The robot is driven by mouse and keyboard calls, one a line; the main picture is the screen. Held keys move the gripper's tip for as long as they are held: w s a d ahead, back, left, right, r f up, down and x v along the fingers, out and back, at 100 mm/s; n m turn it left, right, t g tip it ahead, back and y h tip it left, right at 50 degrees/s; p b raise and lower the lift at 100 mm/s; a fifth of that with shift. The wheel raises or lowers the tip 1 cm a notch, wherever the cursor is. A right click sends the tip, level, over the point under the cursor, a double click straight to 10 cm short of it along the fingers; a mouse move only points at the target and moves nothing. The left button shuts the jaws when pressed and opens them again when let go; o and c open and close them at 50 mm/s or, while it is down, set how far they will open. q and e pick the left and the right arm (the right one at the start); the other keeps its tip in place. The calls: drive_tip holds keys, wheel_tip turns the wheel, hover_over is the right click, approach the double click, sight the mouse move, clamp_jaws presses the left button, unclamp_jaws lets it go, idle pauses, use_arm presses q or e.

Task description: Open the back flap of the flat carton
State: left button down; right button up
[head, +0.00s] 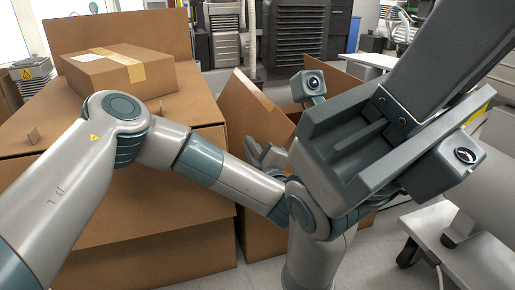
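A low brown carton (118,72) with a tape strip and a white label lies closed on a large cardboard box (185,235) at the left. A tall cardboard panel (120,32) stands upright behind it. An open cardboard box (252,110) with raised flaps stands at the centre, partly hidden by my arms. I cannot tell for certain which one is the flat carton. My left arm crosses in front of the large box. My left gripper (264,154) is by the open box, small and partly hidden; its opening is unclear. My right gripper cannot be made out.
A white table (470,235) on castors stands at the lower right. Dark cabinets and machines (295,40) line the back. Some grey floor shows beyond the boxes.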

use_arm(q)
drive_tip(key=shift+s+a+r+n, duration=0.1)
drive_tip(key=shift+s+a+n, duration=0.2)
drive_tip(key=shift+a+n, duration=0.5)
drive_tip(key=shift+s+a+r+n, duration=0.1)
drive_tip(key=shift+s+a+n, duration=0.2)
drive_tip(key=shift+a+n, duration=0.5)
drive_tip(key=c, duration=2)
unclamp_jaws()
drive_tip(key=shift+r, duration=0.1)
